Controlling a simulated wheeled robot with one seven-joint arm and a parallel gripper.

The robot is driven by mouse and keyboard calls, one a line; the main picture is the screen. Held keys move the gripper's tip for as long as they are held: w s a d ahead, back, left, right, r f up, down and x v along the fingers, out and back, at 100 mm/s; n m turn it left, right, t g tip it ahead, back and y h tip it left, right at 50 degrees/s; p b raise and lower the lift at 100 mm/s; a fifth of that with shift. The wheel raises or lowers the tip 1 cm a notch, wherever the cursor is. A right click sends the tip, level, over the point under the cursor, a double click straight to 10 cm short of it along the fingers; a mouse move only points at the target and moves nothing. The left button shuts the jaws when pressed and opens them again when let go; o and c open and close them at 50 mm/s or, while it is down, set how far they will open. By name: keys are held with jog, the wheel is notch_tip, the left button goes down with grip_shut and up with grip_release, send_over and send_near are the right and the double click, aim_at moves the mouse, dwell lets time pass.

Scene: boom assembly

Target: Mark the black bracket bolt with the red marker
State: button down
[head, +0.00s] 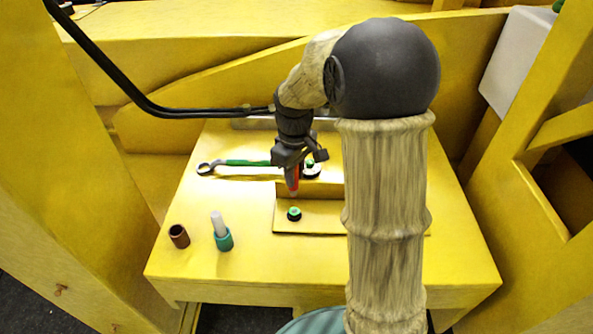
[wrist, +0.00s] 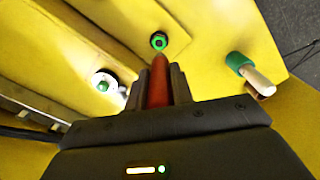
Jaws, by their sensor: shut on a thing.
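My gripper (head: 291,168) is shut on the red marker (head: 292,180), which points down over the yellow bracket (head: 325,216). The wrist view shows the red marker (wrist: 158,84) between the two dark fingers. A black bolt (head: 294,214) with a green top sits on the bracket's low front plate, just below and in front of the marker in the head view.
A wrench (head: 245,162) with a green handle lies behind left. A brown cup (head: 179,236) and a teal holder (head: 223,240) with a white-grey pen-like piece stand at the table's front left. The yellow table (head: 260,269) is clear in front. A yellow wall rises behind.

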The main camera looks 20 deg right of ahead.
aim_at(295, 189)
jog(key=shift+w+f+b, duration=0.15)
jog(key=shift+f+b, duration=1.85)
jog(key=shift+f, duration=0.5)
jog(key=shift+d, duration=0.1)
jog(key=shift+s, duration=0.2)
jog(key=shift+w+p, duration=0.2)
jog(key=shift+p, duration=0.15)
jog(key=shift+f+b, duration=0.5)
jog(key=shift+f, duration=0.25)
dwell(0.3)
jog(key=shift+r, duration=0.1)
dwell(0.4)
jog(key=shift+r+p, duration=2.6)
jog(key=shift+r, duration=0.4)
jog(key=shift+d+f, duration=0.1)
